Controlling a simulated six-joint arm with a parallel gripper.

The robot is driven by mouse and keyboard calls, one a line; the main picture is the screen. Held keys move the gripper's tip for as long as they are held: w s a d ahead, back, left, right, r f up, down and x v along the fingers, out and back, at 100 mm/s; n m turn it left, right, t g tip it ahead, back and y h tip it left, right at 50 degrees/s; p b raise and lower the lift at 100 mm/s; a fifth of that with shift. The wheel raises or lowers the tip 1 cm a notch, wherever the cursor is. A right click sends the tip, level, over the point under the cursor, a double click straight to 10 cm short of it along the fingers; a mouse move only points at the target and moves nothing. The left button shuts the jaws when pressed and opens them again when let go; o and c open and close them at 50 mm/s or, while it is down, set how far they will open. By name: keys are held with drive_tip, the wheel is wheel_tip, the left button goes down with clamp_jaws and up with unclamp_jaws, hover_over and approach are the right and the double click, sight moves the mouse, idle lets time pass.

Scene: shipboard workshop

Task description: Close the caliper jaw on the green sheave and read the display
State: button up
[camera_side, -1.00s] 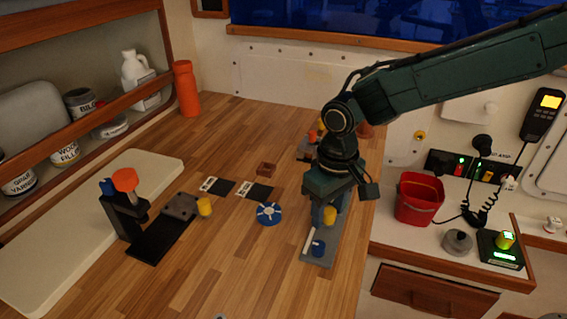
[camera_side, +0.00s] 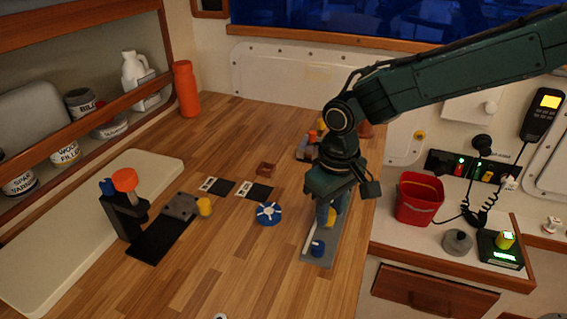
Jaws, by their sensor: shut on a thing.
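My gripper (camera_side: 325,212) is low over a long grey plate (camera_side: 318,258) near the right edge of the bench. It is shut on a yellow piece (camera_side: 331,217), mostly covered by the fingers. A white strip and a blue knob (camera_side: 317,248) sit on the plate in front of the gripper. I cannot tell whether this plate is the caliper. No green sheave can be made out; a blue wheel with white spokes (camera_side: 268,213) lies flat to the left. A small device with a lit green display (camera_side: 507,256) stands on the right-hand shelf, its reading too small to make out.
Dark and white cards (camera_side: 255,191) and a small brown box (camera_side: 266,169) lie mid-bench. A red bucket (camera_side: 420,198) stands right. The front of the bench is mostly clear.

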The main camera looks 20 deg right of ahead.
drive_tip(key=shift+w+d+f, duration=0.1)
drive_tip(key=shift+d+f, duration=0.05)
drive_tip(key=shift+f, duration=0.65)
drive_tip(key=o, duration=0.5)
drive_tip(key=shift+c, duration=0.2)
drive_tip(key=shift+w+d, duration=0.1)
drive_tip(key=shift+d, duration=0.05)
drive_tip(key=shift+w+r, duration=0.15)
drive_tip(key=shift+r, duration=3.5)
drive_tip(key=shift+r, duration=0.1)
